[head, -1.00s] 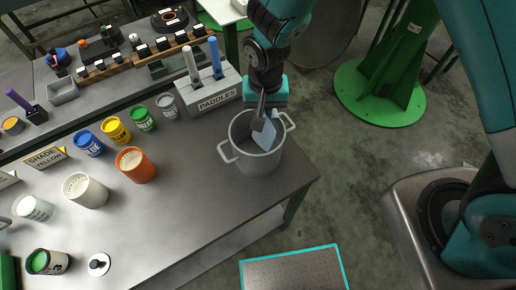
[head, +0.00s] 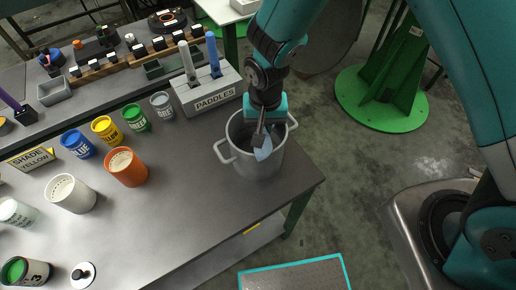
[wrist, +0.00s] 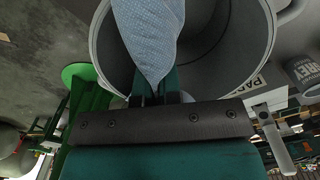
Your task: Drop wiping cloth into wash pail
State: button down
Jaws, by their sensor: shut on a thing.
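The wash pail (head: 258,164) is a grey two-handled pot standing near the right end of the workbench. My gripper (head: 260,138) points down into the pail's mouth. It is shut on the pale blue wiping cloth (head: 264,151), which hangs from the fingers. In the wrist view the dotted cloth (wrist: 148,30) is pinched between the fingertips (wrist: 157,92), with the pail's rim and inner wall (wrist: 225,62) around it. The pail's bottom is mostly hidden by the cloth and gripper.
The grey paddles holder (head: 208,97) with two upright paddles stands just behind the pail. An orange cup (head: 127,170), a white cup (head: 72,195) and several small paint tins are to the left. The bench front between cups and pail is clear.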

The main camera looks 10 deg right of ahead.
grip_release()
dwell(0.8)
jog(key=shift+r, duration=0.1)
notch_tip(320, 180, up, 5)
jog(key=p, duration=0.4)
jog(key=shift+r, duration=0.2)
notch_tip(320, 180, up, 18)
jog(key=b, duration=0.4)
jog(key=shift+f, duration=0.25)
